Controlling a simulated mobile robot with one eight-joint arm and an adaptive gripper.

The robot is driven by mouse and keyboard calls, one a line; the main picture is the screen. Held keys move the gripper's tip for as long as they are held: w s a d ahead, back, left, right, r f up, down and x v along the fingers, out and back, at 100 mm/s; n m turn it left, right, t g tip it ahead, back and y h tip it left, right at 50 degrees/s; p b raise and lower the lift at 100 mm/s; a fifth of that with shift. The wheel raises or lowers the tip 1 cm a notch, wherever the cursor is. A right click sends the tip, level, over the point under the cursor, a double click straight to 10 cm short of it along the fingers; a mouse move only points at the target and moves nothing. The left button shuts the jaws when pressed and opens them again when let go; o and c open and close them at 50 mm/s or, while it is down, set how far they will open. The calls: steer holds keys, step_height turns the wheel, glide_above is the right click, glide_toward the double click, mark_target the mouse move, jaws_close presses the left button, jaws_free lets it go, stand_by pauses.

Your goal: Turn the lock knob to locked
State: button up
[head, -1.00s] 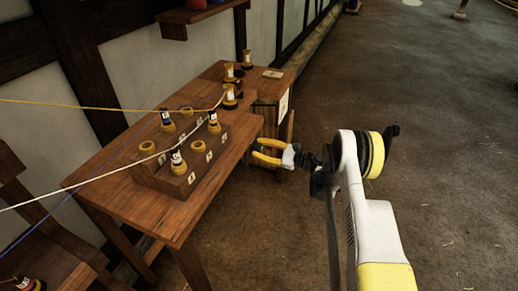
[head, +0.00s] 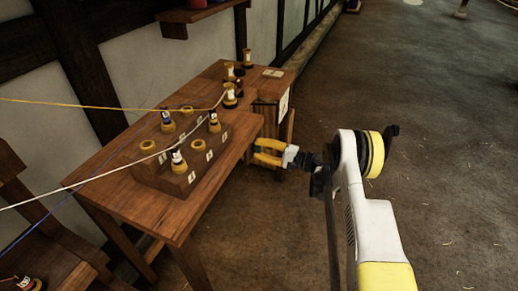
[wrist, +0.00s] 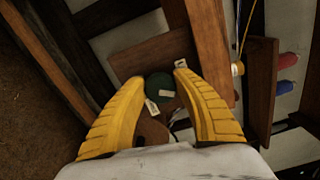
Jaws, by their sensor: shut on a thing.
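The lock knob (wrist: 158,84) shows in the wrist view as a dark green round knob with a pale bar mark, on a brown wooden face. Small pale labels (wrist: 152,107) sit beside it; I cannot read them. My gripper (wrist: 155,80) has its two yellow fingers on either side of the knob, shut on it. In the head view my gripper (head: 262,152) is at the side of the wooden cabinet (head: 266,117) at the table's right end, and the knob is hidden there.
The table (head: 120,160) carries a stepped wooden block (head: 165,178) with yellow rings and several bobbins. White, yellow and blue cords run left from it. More bobbins and a small pale plate (head: 272,73) stand at the back. Floor (head: 430,130) to the right is clear.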

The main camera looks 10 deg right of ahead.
steer(key=n, duration=0.5)
steer(key=shift+f+n, duration=0.1)
steer(key=shift+n, duration=0.3)
stand_by(0.4)
steer(key=o, duration=1.1)
steer(key=shift+a, duration=0.1)
steer(key=shift+o, duration=0.2)
steer(key=v, duration=1.2)
